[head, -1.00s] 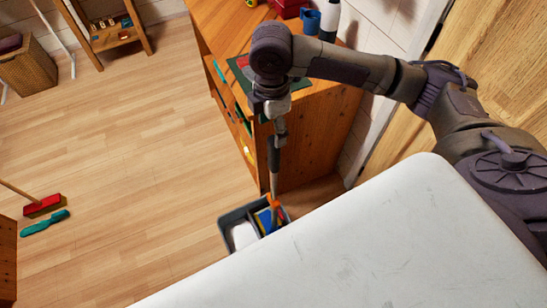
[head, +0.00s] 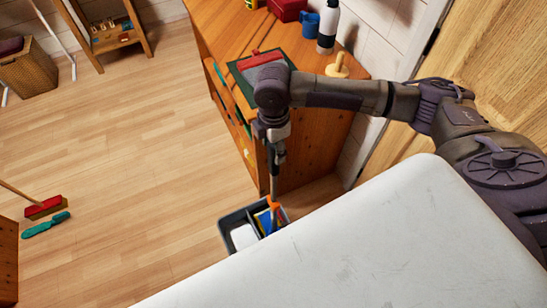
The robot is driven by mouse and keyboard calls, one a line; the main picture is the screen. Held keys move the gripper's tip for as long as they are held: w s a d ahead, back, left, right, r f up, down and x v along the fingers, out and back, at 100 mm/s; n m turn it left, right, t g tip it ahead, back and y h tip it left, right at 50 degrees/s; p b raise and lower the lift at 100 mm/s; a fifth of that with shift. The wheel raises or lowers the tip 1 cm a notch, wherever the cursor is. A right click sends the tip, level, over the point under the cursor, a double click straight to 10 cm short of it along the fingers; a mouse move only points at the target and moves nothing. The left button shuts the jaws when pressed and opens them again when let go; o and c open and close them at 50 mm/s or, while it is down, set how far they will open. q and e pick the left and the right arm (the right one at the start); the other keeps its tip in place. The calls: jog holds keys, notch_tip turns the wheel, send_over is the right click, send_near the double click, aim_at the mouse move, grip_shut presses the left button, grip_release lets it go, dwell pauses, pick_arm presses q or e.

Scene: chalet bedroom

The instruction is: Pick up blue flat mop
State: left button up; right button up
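A grey caddy (head: 230,220) stands on the floor at the foot of the wooden cabinet. In it is a blue and yellow item (head: 263,218) with an orange part (head: 273,203) above it. I take this to be the blue flat mop, with a thin grey pole (head: 273,183) rising from it. My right gripper (head: 277,152) points down at the pole's upper end. The gripper is small and overlaps the pole, so I cannot tell whether its fingers are open or closed around it. My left gripper is not in view.
The wooden cabinet (head: 310,150) stands close behind my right arm. A blue mug (head: 311,24), a bottle (head: 328,28) and a wooden peg (head: 338,66) are on top. A red brush (head: 45,207) and a teal brush (head: 45,225) lie left on open floor.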

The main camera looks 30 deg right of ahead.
grip_shut()
jog(key=shift+r, duration=0.1)
jog(key=shift+w+r, duration=0.1)
